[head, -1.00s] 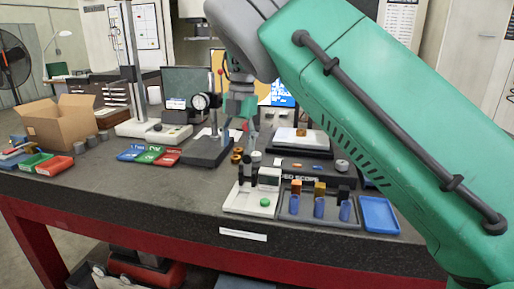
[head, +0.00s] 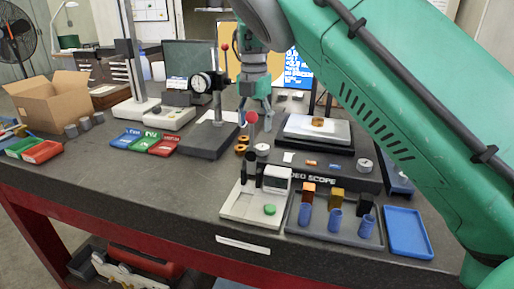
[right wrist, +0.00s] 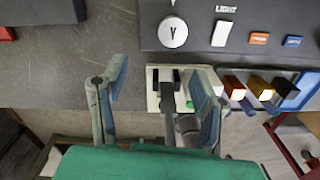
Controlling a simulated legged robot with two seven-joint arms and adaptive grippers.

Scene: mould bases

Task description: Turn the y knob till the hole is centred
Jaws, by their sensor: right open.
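The y knob, a pale round dial marked Y (right wrist: 173,32), sits on the dark base of the video scope at the top of the right wrist view. In the head view the y knob (head: 262,149) is at the base's front left. A brass-coloured part (head: 317,121) lies on the scope's pale stage (head: 303,132); its hole is too small to judge. My left gripper is out of view.
A monitor (head: 290,68) stands behind the scope, partly hidden by my right arm. A dial gauge stand (head: 208,140) is left of the knob. A white fixture (head: 240,207), a grey tray with coloured blocks (head: 347,237) and a blue tray (head: 408,232) line the front edge.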

